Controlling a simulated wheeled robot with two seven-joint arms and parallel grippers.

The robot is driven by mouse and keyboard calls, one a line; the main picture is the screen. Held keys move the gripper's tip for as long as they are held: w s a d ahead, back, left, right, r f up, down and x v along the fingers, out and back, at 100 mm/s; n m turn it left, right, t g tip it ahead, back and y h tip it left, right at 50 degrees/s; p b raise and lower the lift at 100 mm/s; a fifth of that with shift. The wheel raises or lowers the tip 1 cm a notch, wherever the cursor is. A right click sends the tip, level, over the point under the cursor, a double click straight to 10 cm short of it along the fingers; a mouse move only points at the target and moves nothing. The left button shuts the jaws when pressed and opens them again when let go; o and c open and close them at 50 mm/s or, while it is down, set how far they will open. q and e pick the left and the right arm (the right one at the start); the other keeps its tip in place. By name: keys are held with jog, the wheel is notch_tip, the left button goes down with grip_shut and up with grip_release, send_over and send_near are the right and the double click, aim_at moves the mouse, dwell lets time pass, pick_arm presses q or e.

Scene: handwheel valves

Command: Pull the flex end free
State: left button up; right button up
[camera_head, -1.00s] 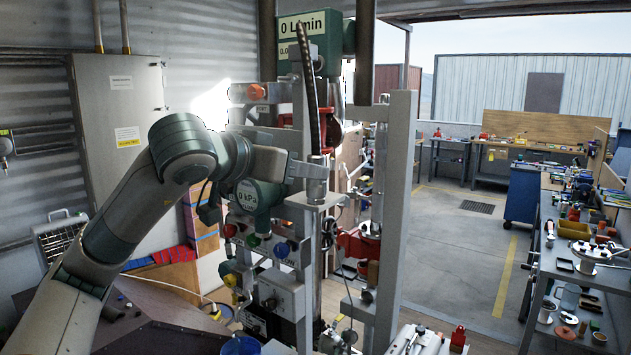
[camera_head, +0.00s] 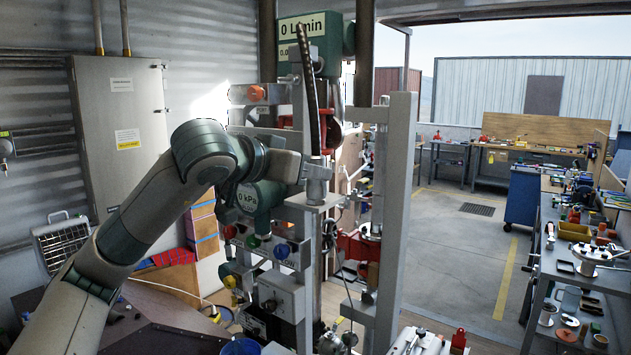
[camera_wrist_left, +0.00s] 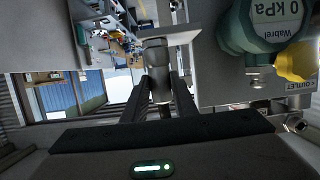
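The black ribbed flex (camera_head: 309,90) stands nearly upright in the head view, its top free beside the green flow meter. Its lower end meets a grey round fitting (camera_head: 317,187) on a small plate. My left gripper (camera_head: 314,171) is level with this lower end. In the left wrist view the grey fitting (camera_wrist_left: 157,68) lies between and just beyond the fingers of my left gripper (camera_wrist_left: 160,88). The fingers look open, one on each side and very close to it; contact is unclear. My right gripper is not in view.
A grey upright post (camera_head: 395,215) stands right of the fitting. A green pressure gauge (camera_head: 258,197) reading 0 kPa sits left of it, under my wrist; it is also large in the wrist view (camera_wrist_left: 266,24). Open floor lies to the right.

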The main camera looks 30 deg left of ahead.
aim_at(311, 187)
pick_arm(q)
jog(key=shift+r, duration=0.35)
dwell(0.5)
notch_tip(311, 187, up, 9)
jog(key=p, duration=0.7)
dwell(0.6)
dwell(0.4)
